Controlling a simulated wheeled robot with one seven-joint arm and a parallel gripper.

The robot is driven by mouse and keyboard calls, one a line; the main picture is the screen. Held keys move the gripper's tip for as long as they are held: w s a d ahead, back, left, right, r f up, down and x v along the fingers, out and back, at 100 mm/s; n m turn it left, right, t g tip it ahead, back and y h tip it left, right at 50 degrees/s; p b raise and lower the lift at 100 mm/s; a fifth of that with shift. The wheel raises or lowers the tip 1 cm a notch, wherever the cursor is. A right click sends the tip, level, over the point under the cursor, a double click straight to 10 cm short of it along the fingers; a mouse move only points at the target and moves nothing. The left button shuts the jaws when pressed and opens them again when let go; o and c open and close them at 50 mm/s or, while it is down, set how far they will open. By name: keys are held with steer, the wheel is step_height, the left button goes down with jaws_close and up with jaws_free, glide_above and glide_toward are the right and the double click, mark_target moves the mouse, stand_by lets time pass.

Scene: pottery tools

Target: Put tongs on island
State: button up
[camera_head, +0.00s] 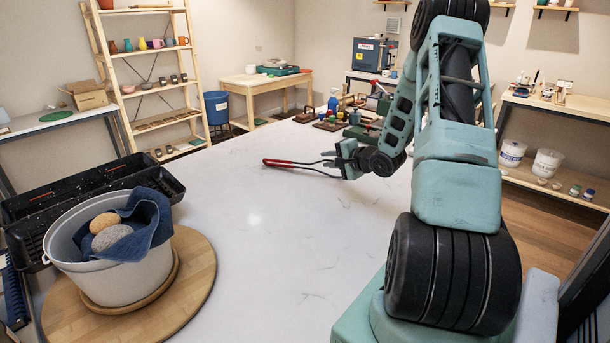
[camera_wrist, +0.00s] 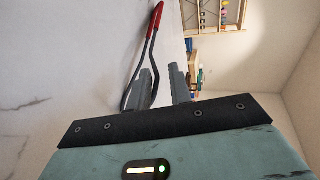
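The tongs (camera_head: 290,164) have red handles and thin dark metal arms. In the head view they are over the white island top, handles pointing left and metal ends at my gripper (camera_head: 345,160). In the wrist view the tongs (camera_wrist: 154,30) run down from the red handles, and their arms spread around the left finger. One arm passes between the fingers of my gripper (camera_wrist: 162,88). A gap shows between that arm and the right finger, so my gripper looks open. I cannot tell whether the tongs touch the surface.
The white island (camera_head: 255,235) is largely clear in the middle. At the left stand a grey bucket (camera_head: 125,278) with a blue cloth and stones, on a round wooden board (camera_head: 200,262), and a black tray (camera_head: 40,205). Several tools (camera_head: 345,118) lie at the far end.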

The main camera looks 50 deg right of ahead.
steer(key=p+v, duration=0.5)
steer(key=v, duration=0.3)
stand_by(0.4)
steer(key=shift+r, duration=0.1)
step_height(320, 180, up, 7)
steer(key=s+p, duration=0.2)
steer(key=p, duration=0.6)
steer(key=shift+s, duration=0.4)
steer(key=shift+a, duration=0.15)
